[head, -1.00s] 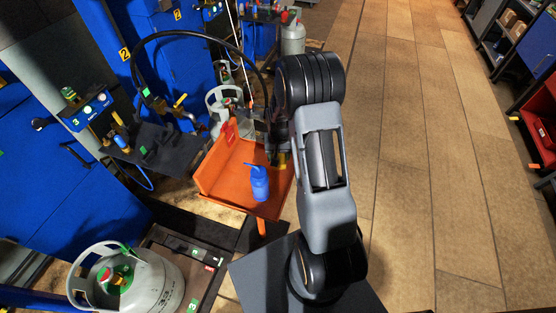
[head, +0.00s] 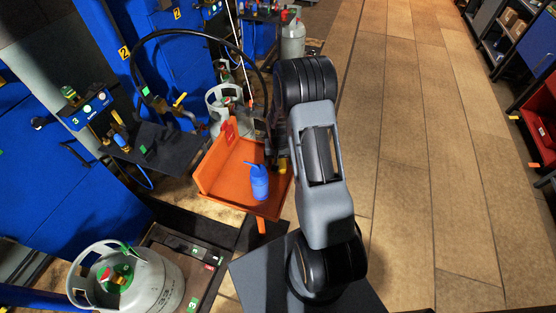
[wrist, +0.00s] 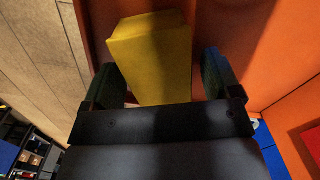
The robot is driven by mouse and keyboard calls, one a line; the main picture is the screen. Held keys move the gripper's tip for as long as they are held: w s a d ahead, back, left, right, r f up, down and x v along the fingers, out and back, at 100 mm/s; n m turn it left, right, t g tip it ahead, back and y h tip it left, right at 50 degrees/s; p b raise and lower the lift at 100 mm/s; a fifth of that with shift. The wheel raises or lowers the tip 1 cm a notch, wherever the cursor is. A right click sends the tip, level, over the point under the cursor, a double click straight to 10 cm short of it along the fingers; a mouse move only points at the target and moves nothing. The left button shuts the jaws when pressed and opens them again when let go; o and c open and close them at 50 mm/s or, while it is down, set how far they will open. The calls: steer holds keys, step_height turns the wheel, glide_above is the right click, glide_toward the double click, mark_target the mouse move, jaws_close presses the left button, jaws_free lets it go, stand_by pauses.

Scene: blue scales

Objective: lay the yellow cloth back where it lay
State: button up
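The yellow cloth (wrist: 155,60) looks like a folded, blocky bundle in the wrist view, with its near end hidden by my gripper's dark body. My gripper (wrist: 164,85) has one finger on each side of it, with narrow gaps showing, so it looks open around the cloth. In the head view, a small yellow patch of the cloth (head: 283,166) shows at the right side of the orange tray (head: 225,180), below my gripper (head: 277,150), which is mostly hidden by the arm. I cannot tell whether the cloth touches the tray floor.
A blue bottle (head: 259,183) with a spout stands in the tray, just left of the cloth. A grey gas cylinder (head: 222,108) stands behind the tray, and a larger one (head: 140,285) at front left. A black hose (head: 190,35) arches behind. The floor at right is clear.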

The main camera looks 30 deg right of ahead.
steer(key=shift+r, duration=0.1)
steer(key=s+a+r+n+t, duration=0.1)
steer(key=s+a+r, duration=0.1)
steer(key=r, duration=0.9)
steer(key=s+a+r+n+t, duration=0.1)
steer(key=s+a+r, duration=0.2)
steer(key=r, duration=0.7)
steer(key=s+a+r+n+t, duration=0.1)
steer(key=s+a+r, duration=0.1)
steer(key=s, duration=0.3)
steer(key=s+a+r+n+t, duration=0.1)
steer(key=s+a+r, duration=0.2)
steer(key=s, duration=0.3)
steer(key=shift+r+n, duration=0.4)
steer(key=shift+r, duration=0.15)
